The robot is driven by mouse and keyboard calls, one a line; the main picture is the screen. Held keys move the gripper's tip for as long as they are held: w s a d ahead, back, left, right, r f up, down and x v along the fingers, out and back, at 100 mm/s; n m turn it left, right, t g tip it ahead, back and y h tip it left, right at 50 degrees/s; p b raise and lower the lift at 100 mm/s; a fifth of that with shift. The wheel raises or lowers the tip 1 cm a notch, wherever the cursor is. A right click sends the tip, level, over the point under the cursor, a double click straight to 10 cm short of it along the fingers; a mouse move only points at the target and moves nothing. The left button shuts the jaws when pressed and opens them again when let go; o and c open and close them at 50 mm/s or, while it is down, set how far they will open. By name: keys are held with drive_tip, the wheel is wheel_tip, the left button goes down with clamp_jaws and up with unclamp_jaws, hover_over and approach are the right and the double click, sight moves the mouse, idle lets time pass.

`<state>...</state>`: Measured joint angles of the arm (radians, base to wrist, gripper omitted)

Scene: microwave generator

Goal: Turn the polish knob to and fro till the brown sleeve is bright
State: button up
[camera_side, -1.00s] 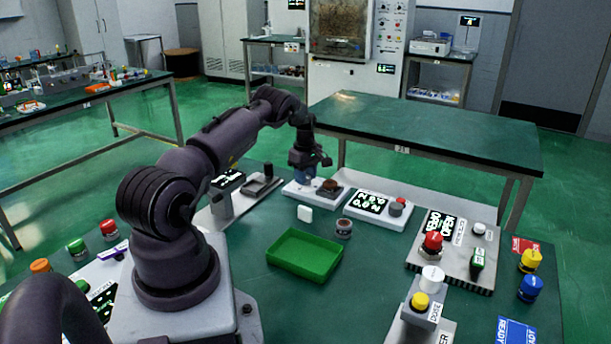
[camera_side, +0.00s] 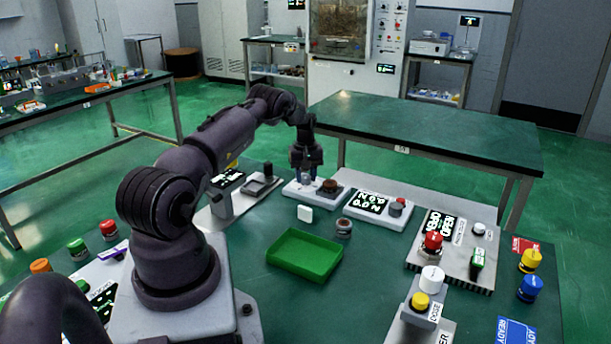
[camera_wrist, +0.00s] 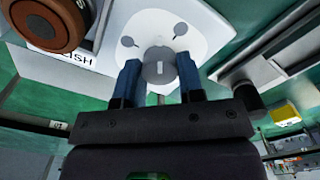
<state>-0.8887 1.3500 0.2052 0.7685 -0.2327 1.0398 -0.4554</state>
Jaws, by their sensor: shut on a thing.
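The polish knob (camera_wrist: 159,68) is a grey round knob with a white mark, on a white plate lettered "...ISH" in the wrist view. My gripper (camera_wrist: 157,85) has its two blue fingers on either side of the knob, shut on it. In the side view my gripper (camera_side: 306,174) points down at the white polish unit (camera_side: 297,191), and its fingers mostly hide the knob. The brown sleeve (camera_wrist: 48,22) is a dull brown round piece with a grey centre beside the knob. It also shows in the side view (camera_side: 330,186), just right of my gripper.
A green tray (camera_side: 304,254) and a small round piece (camera_side: 344,228) lie in front of the polish unit. A white unit with a display (camera_side: 372,205) stands to its right, and a grey device (camera_side: 222,195) to its left. Buttoned panels fill the right side.

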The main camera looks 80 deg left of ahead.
sight(306, 176)
drive_tip(key=m, duration=0.5)
drive_tip(key=shift+m, duration=0.3)
idle(0.5)
drive_tip(key=o, duration=0.9)
wheel_tip(306, 176, up, 13)
